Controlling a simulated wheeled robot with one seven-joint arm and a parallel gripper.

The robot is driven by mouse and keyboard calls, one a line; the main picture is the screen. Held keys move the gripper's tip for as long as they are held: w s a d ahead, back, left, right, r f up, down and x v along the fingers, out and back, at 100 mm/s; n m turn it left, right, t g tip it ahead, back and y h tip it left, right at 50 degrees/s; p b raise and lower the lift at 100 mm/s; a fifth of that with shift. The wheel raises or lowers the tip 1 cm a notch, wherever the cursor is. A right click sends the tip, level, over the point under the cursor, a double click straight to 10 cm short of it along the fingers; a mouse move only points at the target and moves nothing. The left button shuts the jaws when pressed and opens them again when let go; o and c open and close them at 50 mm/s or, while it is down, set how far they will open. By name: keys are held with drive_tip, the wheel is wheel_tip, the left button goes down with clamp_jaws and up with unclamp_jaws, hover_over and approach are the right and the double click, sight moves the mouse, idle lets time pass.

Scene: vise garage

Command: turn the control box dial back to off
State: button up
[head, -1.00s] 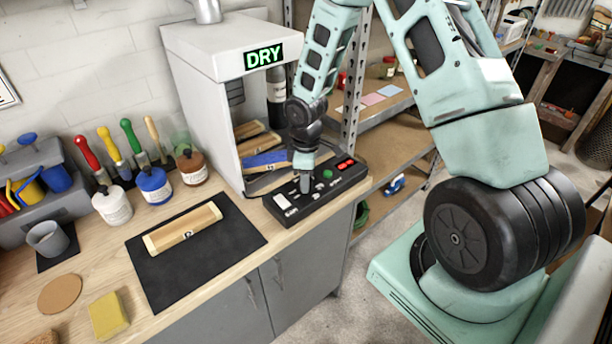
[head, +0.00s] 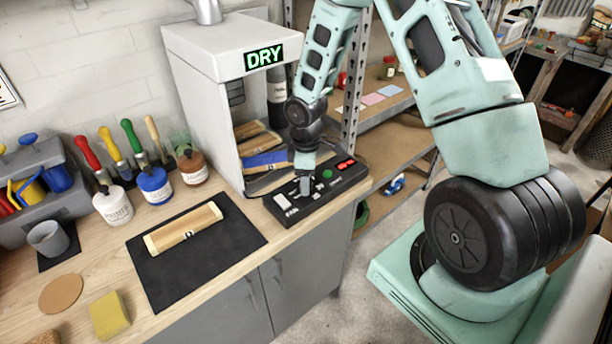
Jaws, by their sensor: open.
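The black control box (head: 325,200) lies on the right end of the workbench, in front of the white drying cabinet. It carries a white labelled part at its left, a green button (head: 327,174) and red lit parts (head: 346,164) at its right. My gripper (head: 304,192) points down over the middle-left of the box, with its fingertips at the box's top. It is open, though the gap between the fingers is hard to see. The dial is not clearly visible; my gripper hides that part of the box.
The cabinet (head: 200,60) shows a green "DRY" sign (head: 264,55) and holds several wood and blue pieces. A wooden block (head: 184,228) lies on a black mat (head: 170,280). Jars (head: 113,205) stand at the left. Metal shelves (head: 395,150) stand right of the bench.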

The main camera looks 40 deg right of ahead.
drive_tip(key=shift+r, duration=0.15)
wheel_tip(320, 180, up, 17)
drive_tip(key=b, duration=0.1)
idle(0.7)
drive_tip(key=s+a+r+m+b, duration=0.1)
drive_tip(key=s+a, duration=0.7)
drive_tip(key=a, duration=0.3)
drive_tip(key=s+a+b, duration=0.1)
drive_tip(key=s+a, duration=0.6)
drive_tip(key=a, duration=0.3)
drive_tip(key=s+a, duration=0.3)
drive_tip(key=s, duration=0.6)
drive_tip(key=shift+s+a+m+y, duration=0.15)
drive_tip(key=shift+a+m+y, duration=0.15)
drive_tip(key=shift+m, duration=0.1)
